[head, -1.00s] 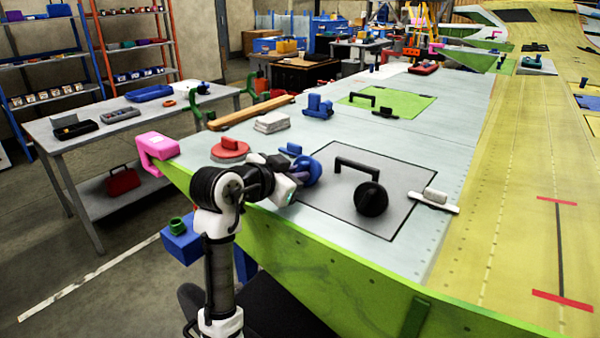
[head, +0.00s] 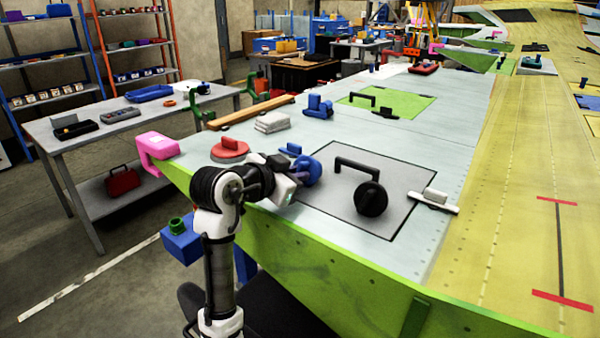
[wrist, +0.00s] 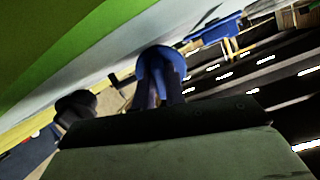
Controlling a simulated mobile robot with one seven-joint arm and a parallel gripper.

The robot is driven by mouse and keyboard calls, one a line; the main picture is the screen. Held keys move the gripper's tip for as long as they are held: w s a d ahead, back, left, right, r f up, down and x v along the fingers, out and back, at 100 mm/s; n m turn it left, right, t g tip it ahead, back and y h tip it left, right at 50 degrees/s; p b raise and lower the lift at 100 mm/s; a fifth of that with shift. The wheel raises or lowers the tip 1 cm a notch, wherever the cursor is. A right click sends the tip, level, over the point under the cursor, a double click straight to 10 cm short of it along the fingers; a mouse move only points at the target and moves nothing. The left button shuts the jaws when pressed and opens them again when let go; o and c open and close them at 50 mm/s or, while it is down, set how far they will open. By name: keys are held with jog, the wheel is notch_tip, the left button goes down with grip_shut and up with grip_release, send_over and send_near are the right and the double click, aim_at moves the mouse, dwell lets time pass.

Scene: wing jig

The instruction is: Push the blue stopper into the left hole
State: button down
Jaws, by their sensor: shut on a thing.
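My gripper (head: 298,172) is shut on the blue stopper (head: 313,173), above the grey work surface near its front left edge. In the wrist view, the rounded blue stopper (wrist: 164,64) sits between the dark fingers (wrist: 158,94). In the head view, the stopper is left of the grey panel (head: 340,205) with a black handle (head: 357,164) and a black round knob (head: 371,199). I cannot make out the left hole in either view. My gripper and wrist cover part of the surface. Whether the stopper touches anything is not clear.
A red disc-shaped piece (head: 229,150) and a small blue block (head: 291,149) lie close to my wrist. A pink clamp (head: 155,147) grips the table corner. A blue bracket (head: 318,107) and white stacked pieces (head: 271,122) stand farther back. A white-handled tool (head: 432,199) lies right of the panel.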

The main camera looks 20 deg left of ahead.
jog(key=shift+r+p, duration=2.3)
jog(key=shift+r, duration=0.75)
jog(key=shift+s+f, duration=0.1)
